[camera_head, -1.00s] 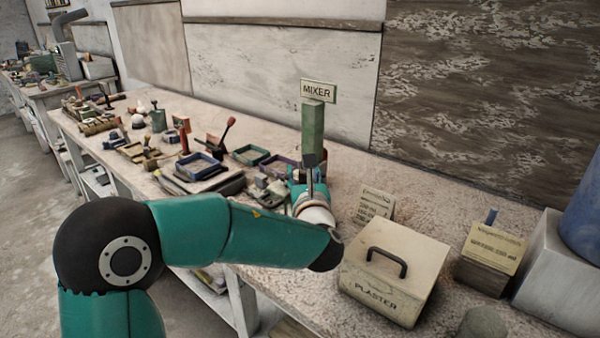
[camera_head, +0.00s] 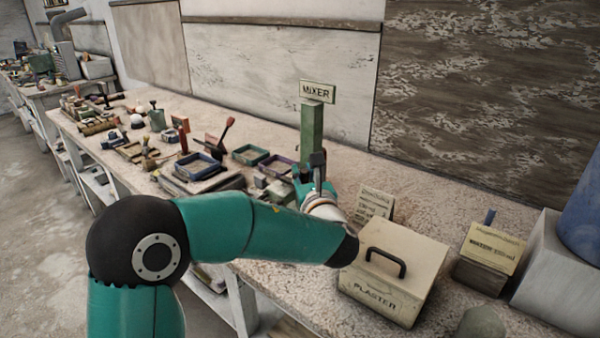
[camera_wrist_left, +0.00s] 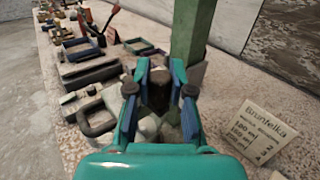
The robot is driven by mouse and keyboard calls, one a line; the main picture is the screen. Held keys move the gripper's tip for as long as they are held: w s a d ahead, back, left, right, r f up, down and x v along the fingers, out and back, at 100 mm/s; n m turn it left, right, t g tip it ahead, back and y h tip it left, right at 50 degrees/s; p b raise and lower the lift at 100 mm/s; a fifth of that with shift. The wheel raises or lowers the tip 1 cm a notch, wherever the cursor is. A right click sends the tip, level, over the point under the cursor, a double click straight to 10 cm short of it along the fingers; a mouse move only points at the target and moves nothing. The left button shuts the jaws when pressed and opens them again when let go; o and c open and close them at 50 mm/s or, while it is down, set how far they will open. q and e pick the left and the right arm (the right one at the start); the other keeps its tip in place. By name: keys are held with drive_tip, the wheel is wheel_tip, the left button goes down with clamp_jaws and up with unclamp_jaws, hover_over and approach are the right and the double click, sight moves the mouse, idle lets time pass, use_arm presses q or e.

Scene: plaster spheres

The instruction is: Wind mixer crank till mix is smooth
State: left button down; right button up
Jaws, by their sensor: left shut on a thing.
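The mixer's green post (camera_head: 312,128) stands upright on the bench with a MIXER sign (camera_head: 317,91) on top. A grey crank part (camera_head: 318,160) shows in front of the post. My left gripper (camera_head: 306,184) is low in front of the post, partly hidden by its own wrist. In the left wrist view its two fingers (camera_wrist_left: 158,88) are closed around a dark brown crank grip (camera_wrist_left: 158,96). The post (camera_wrist_left: 192,35) rises just behind them. The mix itself cannot be made out. My right gripper is not in view.
A lidded PLASTER box (camera_head: 395,272) stands right of my left wrist, with a small text card (camera_head: 374,205) behind it. A yellow-labelled block (camera_head: 490,255) stands farther right. Trays (camera_head: 200,168) and tools crowd the bench to the left.

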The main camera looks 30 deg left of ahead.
use_arm(q)
drive_tip(key=shift+w+a+r+n+g+y+p, duration=0.1)
drive_tip(key=shift+w+a+n+g+y+p, duration=0.45)
drive_tip(key=shift+n+g+p, duration=1.35)
drive_tip(key=shift+w+f+n+g+y+p, duration=0.1)
drive_tip(key=shift+w+n+g+y+p, duration=0.9)
drive_tip(key=shift+g+p, duration=1.45)
drive_tip(key=shift+w+a+r+n+g+y+p, duration=0.1)
drive_tip(key=shift+w+a+n+g+y+p, duration=0.4)
drive_tip(key=shift+n+g+p, duration=1.65)
drive_tip(key=shift+d+m+y, duration=0.2)
drive_tip(key=shift+m+y, duration=0.05)
drive_tip(key=shift+y, duration=0.1)
drive_tip(key=c, duration=1)
unclamp_jaws()
drive_tip(key=shift+w+g, duration=0.1)
drive_tip(key=shift+g, duration=0.3)
